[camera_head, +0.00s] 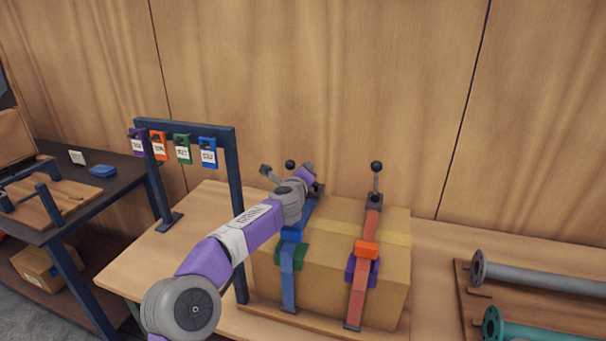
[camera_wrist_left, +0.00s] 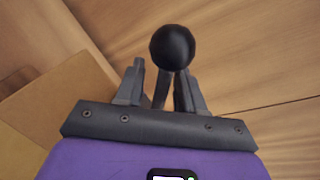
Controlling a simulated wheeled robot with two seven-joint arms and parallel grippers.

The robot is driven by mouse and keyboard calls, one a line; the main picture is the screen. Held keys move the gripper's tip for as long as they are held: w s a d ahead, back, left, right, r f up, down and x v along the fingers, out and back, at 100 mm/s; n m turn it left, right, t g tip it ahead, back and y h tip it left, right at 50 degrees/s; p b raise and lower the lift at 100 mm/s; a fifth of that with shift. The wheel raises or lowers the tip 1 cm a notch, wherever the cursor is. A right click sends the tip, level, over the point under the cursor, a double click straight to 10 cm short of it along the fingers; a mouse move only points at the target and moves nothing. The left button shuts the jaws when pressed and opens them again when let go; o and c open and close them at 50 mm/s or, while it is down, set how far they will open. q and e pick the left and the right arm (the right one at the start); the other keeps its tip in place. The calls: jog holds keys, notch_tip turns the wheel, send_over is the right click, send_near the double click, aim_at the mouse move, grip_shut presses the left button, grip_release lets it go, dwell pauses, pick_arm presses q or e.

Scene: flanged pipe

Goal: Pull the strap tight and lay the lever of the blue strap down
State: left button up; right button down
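The blue strap (camera_head: 288,285) runs over a cardboard box (camera_head: 330,268), with a blue buckle (camera_head: 292,235) and a green block (camera_head: 291,257) on it. A black ball knob (camera_head: 290,164) shows just beyond my left wrist, which hides most of the ratchet and lever there. In the left wrist view the knob (camera_wrist_left: 172,47) stands above my left gripper (camera_wrist_left: 160,82). The lever's stem is between the two fingers, which look spread around it. I cannot tell whether either finger touches it. My right gripper is in neither view.
An orange-red strap (camera_head: 358,300) crosses the box at right, its lever (camera_head: 376,185) upright. A dark frame (camera_head: 235,185) with several coloured tags stands left. Pipes (camera_head: 550,280) lie on a board at right. The wooden wall is close behind.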

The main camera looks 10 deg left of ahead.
pick_arm(q)
jog(key=shift+s, duration=0.15)
jog(key=shift+s+b, duration=0.3)
jog(key=s, duration=0.1)
jog(key=s+b, duration=0.1)
jog(key=s, duration=0.1)
jog(key=s+r+b, duration=0.1)
jog(key=s, duration=0.1)
jog(key=shift+s, duration=0.25)
jog(key=shift+s+d+r, duration=0.1)
jog(key=shift+s+r, duration=0.05)
jog(key=shift+s, duration=0.4)
